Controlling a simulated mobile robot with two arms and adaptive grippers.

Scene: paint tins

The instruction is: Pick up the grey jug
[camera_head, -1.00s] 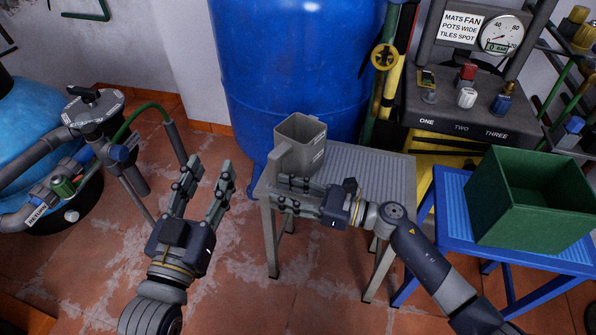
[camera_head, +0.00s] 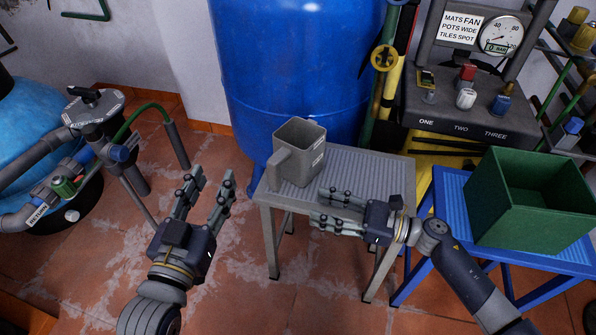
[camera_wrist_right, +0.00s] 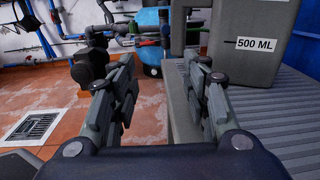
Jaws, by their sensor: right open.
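The grey jug (camera_head: 300,155) stands upright on the left end of the grey ribbed table (camera_head: 370,172), its handle facing front left. In the right wrist view the jug (camera_wrist_right: 247,62) shows at the upper right with a "500 ML" label, outside my fingers. My right gripper (camera_head: 318,208) is open and empty at the table's front edge, to the front right of the jug and apart from it. My left gripper (camera_head: 212,178) is open and empty above the floor, left of the table.
A green crate (camera_head: 483,205) stands on a blue table (camera_head: 446,188) at the right. A large blue tank (camera_head: 290,70) rises behind the jug. A panel with a gauge (camera_head: 501,34) is at the back right. The grey table is clear right of the jug.

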